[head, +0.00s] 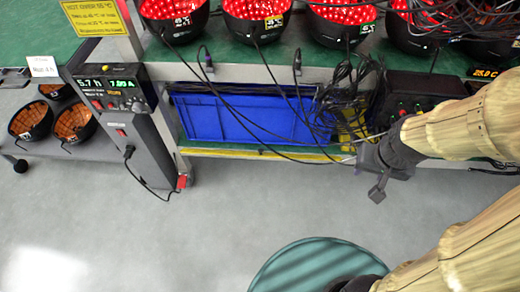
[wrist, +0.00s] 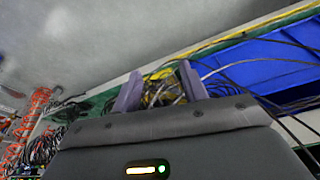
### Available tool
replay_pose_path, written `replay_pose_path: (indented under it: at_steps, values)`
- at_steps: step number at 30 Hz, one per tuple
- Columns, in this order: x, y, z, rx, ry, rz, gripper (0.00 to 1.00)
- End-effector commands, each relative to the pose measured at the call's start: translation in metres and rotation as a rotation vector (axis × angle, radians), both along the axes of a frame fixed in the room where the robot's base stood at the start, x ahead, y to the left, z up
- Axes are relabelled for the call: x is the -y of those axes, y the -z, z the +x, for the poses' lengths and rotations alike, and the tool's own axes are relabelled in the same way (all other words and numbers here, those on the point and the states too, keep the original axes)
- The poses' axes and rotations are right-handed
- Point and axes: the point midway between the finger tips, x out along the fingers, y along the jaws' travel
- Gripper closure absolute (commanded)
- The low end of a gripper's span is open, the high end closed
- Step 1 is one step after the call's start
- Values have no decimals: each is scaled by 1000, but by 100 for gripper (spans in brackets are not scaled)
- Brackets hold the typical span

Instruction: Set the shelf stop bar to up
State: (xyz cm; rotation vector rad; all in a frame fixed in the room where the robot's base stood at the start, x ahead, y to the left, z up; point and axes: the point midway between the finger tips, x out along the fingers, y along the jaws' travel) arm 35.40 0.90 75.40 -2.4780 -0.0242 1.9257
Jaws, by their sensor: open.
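A long yellow bar (head: 262,154) runs level along the front of the lower shelf, below the blue bin (head: 250,118). It looks like the shelf stop bar, but I cannot tell its position for certain. Its right part is hidden behind my gripper (head: 366,174), which is at the right end of the bin. In the wrist view my gripper (wrist: 160,90) has its two fingers apart, with yellow material and cables showing beyond the gap. I see nothing held, and cannot tell whether a finger touches the bar.
Loose black cables (head: 335,100) hang in front of the bin and close to my gripper. A grey power unit (head: 130,135) stands at the left post. Red-lit black bowls (head: 258,18) line the upper shelf. The grey floor in front is mostly clear.

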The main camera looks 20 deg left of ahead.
Motion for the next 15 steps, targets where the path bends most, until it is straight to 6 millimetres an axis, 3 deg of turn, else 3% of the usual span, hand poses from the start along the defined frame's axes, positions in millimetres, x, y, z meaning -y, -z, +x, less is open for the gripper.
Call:
replay_pose_path:
  at_steps: [5, 9, 15]
  values:
    - [-43, 34, 28, 64, -51, 44, 57]
    - [-96, 67, 54, 145, -95, 83, 57]
    - [-170, 113, 77, 267, -144, 107, 57]
